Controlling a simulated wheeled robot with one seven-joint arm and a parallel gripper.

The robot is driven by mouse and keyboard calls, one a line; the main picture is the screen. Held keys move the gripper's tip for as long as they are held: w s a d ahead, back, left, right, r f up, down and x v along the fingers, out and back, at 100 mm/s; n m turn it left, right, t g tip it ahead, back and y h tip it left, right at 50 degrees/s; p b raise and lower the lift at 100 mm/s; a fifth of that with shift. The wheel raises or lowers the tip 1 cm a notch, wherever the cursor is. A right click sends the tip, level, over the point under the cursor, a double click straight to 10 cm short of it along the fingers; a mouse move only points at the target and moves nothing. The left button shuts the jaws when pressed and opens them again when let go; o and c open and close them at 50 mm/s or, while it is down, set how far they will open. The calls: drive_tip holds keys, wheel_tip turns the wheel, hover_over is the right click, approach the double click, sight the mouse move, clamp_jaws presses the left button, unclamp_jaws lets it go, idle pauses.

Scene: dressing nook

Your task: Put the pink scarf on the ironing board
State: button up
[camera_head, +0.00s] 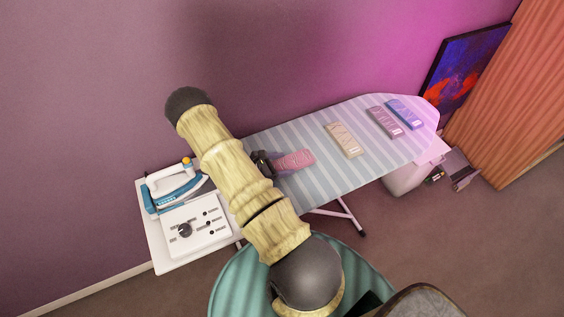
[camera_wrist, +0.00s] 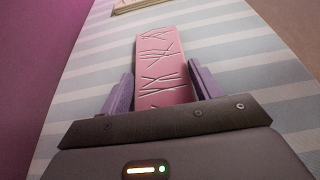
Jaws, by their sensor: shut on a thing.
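In the head view my gripper (camera_head: 272,163) is over the left part of the striped ironing board (camera_head: 365,168), with the scarf reaching to the right. The scarf is over the board; I cannot tell whether it touches the surface. My arm hides part of the board's left end.
A beige folded piece (camera_head: 343,139), a mauve one (camera_head: 384,122) and a blue one (camera_head: 405,112) lie farther right on the board. An iron (camera_head: 174,188) and a white control panel (camera_head: 196,226) are at the left. A teal rounded surface (camera_head: 232,283) is in front.

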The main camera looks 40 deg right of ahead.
drive_tip(key=shift+f, duration=0.2)
drive_tip(key=o, duration=1)
drive_tip(key=shift+r, duration=0.25)
drive_tip(key=shift+w+a, duration=0.1)
drive_tip(key=shift+a, duration=0.2)
drive_tip(key=b+v, duration=0.4)
drive_tip(key=v, duration=0.7)
drive_tip(key=shift+a+r, duration=0.1)
drive_tip(key=shift+a, duration=0.1)
